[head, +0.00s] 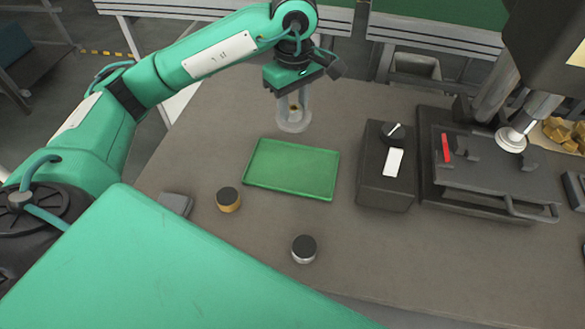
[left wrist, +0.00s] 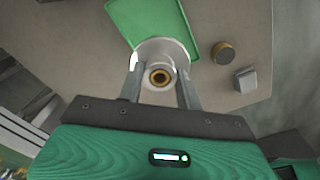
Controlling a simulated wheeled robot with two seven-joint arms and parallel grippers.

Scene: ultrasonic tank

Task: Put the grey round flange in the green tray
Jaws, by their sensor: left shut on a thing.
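My left gripper (head: 294,112) points down at the far side of the table, with its fingers shut on the grey round flange (head: 292,126). The flange is pale grey with a wide round rim and a brass-coloured centre. In the left wrist view the flange (left wrist: 147,52) sits between the two fingertips (left wrist: 160,82). The green tray (head: 291,188) lies flat and empty, just nearer than the flange in the head view. In the left wrist view the flange overlaps the edge of the tray (left wrist: 150,17). I cannot tell its exact height. My right gripper is not in view.
A brass jar with a dark top (head: 228,199), a silver one (head: 304,248) and a small grey block (head: 175,204) stand nearer than the tray. A dark control box (head: 386,185) stands right of it, beside a lidded black unit (head: 490,190).

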